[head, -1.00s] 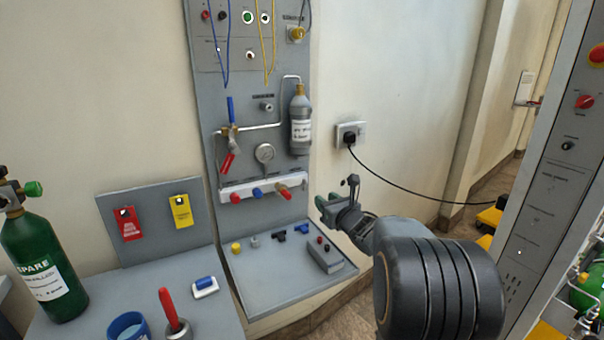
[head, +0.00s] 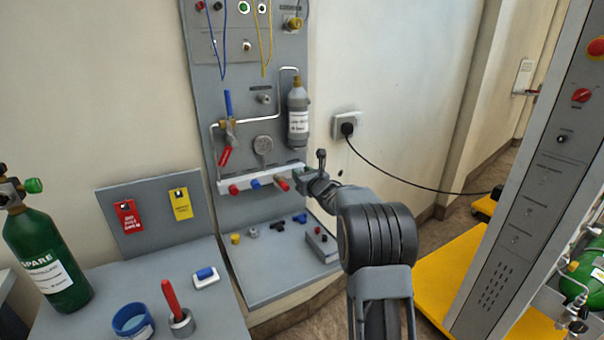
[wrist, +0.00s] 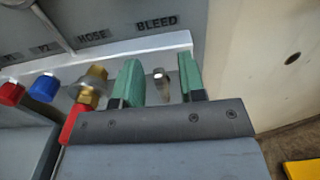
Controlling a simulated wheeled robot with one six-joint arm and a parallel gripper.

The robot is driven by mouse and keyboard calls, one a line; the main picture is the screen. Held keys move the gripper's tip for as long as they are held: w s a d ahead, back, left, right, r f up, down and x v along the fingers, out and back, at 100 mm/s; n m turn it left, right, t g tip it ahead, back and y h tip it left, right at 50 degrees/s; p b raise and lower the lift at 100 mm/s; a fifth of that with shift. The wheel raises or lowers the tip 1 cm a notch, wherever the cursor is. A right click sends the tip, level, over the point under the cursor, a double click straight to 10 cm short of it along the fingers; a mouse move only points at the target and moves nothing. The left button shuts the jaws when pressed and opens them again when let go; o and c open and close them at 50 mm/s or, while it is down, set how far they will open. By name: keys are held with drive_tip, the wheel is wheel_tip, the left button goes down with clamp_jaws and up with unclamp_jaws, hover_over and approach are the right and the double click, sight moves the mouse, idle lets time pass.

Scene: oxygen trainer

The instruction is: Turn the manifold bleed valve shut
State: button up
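The manifold (head: 222,187) is a white bar low on the grey wall panel. In the wrist view, the bleed valve (wrist: 162,86) is a small metallic stem under the word BLEED, at the manifold's right end. My gripper (wrist: 159,80) is open, with one green finger on each side of the stem. Gaps show on both sides, so neither finger visibly presses on it. In the head view my gripper (head: 300,178) is at the manifold's right end and hides the bleed valve.
Left of my gripper are a brass hose fitting (wrist: 95,78) with a red part, close to the left finger, a blue knob (wrist: 44,88) and a red knob (wrist: 11,92). A grey bottle (head: 298,120) hangs above. A shelf (head: 262,285) with small parts lies below. Bare wall is to the right.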

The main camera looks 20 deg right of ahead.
drive_tip(key=shift+c, duration=0.4)
clamp_jaws()
